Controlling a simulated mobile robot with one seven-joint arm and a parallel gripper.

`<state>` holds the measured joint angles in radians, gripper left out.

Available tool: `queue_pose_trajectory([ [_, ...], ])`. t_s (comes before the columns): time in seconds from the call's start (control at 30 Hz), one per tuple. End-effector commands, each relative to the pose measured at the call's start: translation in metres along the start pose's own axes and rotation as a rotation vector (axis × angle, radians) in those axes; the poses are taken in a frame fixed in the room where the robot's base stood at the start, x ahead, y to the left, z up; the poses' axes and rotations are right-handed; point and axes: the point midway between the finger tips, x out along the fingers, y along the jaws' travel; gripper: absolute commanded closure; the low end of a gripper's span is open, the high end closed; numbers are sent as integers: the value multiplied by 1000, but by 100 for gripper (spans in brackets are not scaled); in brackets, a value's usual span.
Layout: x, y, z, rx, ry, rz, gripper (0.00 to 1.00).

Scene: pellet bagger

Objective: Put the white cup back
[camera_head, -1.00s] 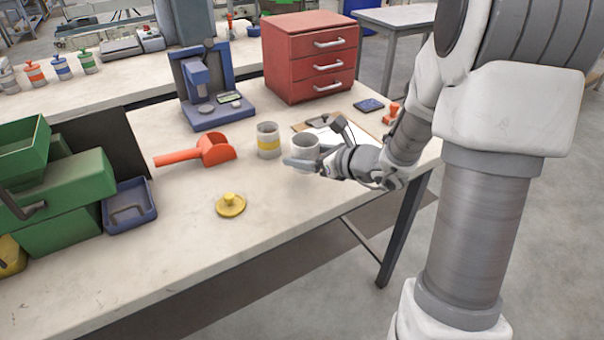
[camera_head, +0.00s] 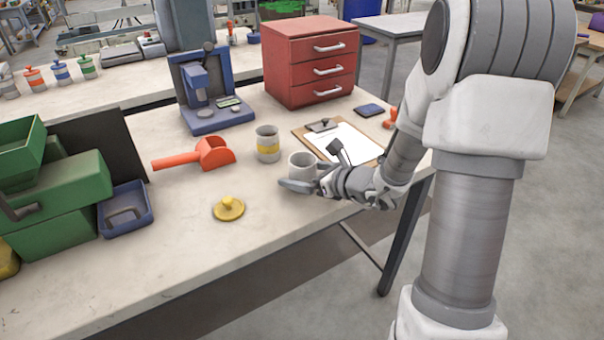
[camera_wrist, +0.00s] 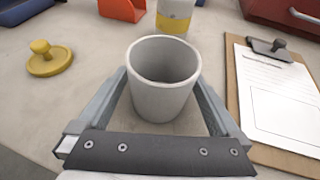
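The white cup (camera_head: 302,164) is upright near the front edge of the bench, empty inside. My gripper (camera_head: 300,184) comes in from the right, with one finger across the cup's lower near side. In the wrist view the white cup (camera_wrist: 162,92) stands between the two fingers of my gripper (camera_wrist: 163,82), which meet its sides. My gripper is shut on it. I cannot tell whether its base touches the bench top.
A cup with a yellow band (camera_head: 267,146) stands just behind. A clipboard (camera_head: 353,138) lies to the right, an orange scoop (camera_head: 207,155) and yellow lid (camera_head: 229,208) to the left. A blue device (camera_head: 205,95) and red drawers (camera_head: 305,62) stand behind. The bench front is clear.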

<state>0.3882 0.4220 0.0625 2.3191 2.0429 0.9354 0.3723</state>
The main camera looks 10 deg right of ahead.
Motion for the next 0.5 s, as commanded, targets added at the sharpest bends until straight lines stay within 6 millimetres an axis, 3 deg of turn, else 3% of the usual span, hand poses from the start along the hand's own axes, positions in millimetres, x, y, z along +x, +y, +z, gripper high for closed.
queue_pose_trajectory([
  [0.33,-4,0,6,0,0,-1,0],
  [0.5,-37,-1,6,2,0,-5,0],
])
